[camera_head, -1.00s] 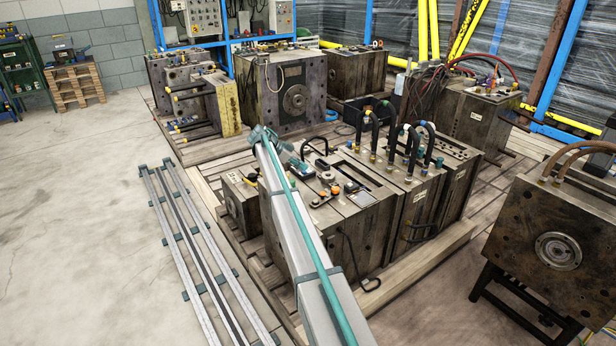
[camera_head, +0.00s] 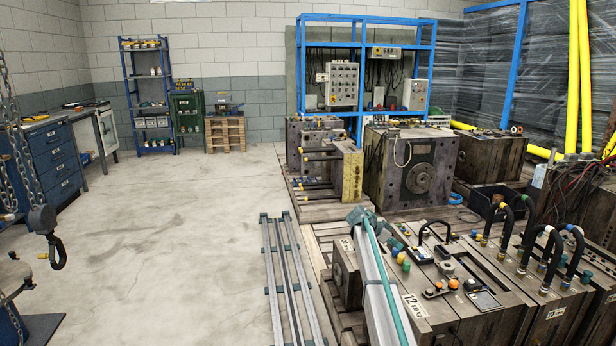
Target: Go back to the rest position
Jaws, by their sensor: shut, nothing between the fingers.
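My gripper and its fingertips cannot be made out in the head view. A long grey beam with a teal strip rises from the bottom edge and ends in a teal piece beside the near mould block (camera_head: 460,325). This block carries a "12" label, coloured fittings and a dark handle on top. No object is seen being held.
Black hoses (camera_head: 540,238) arch above the near moulds. Larger moulds (camera_head: 412,178) stand on pallets behind, before a blue rack (camera_head: 434,60). Floor rails (camera_head: 289,285) run left of the moulds. A chain hook (camera_head: 50,240) hangs at far left. The middle floor (camera_head: 180,220) is clear.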

